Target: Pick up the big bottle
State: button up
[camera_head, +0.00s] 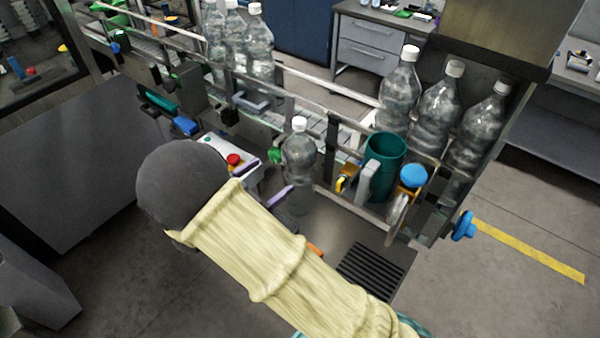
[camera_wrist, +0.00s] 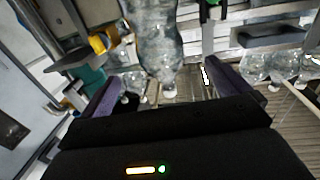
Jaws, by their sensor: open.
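A clear plastic bottle with a white cap (camera_head: 298,160) stands upright on its own in front of the conveyor rail in the head view. In the wrist view the picture is upside down, and a large clear bottle (camera_wrist: 153,35) hangs cap-down between my finger directions. My gripper (camera_head: 268,178) is just left of the lone bottle, partly hidden by my arm. Its two purple fingers are spread wide in the wrist view (camera_wrist: 168,95), with nothing clamped between them. Whether a finger touches the bottle cannot be told.
Bottles stand in a left group (camera_head: 234,45) and a right group (camera_head: 438,108) on the conveyor. A teal cup (camera_head: 383,168) and a blue knob (camera_head: 413,176) are right of the lone bottle. A control box with a red button (camera_head: 233,159) is close left. Rails (camera_head: 330,88) run behind.

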aim_at(286, 164)
jog(key=p+x, duration=0.1)
jog(key=x, duration=0.4)
jog(key=shift+w+d+p, duration=0.2)
jog(key=shift+w+p, duration=0.15)
jog(key=shift+p, duration=0.05)
jog(key=shift+w+d, duration=0.1)
jog(key=shift+w, duration=0.05)
jog(key=shift+d, duration=0.1)
jog(key=shift+w+d+r+p, duration=0.1)
jog(key=shift+w+d+p, duration=0.1)
jog(key=shift+p, duration=0.15)
jog(key=p+x, duration=0.2)
jog(key=x, duration=0.2)
jog(key=shift+p, duration=0.3)
jog(key=shift+w+d, duration=0.1)
jog(key=shift+d, duration=0.1)
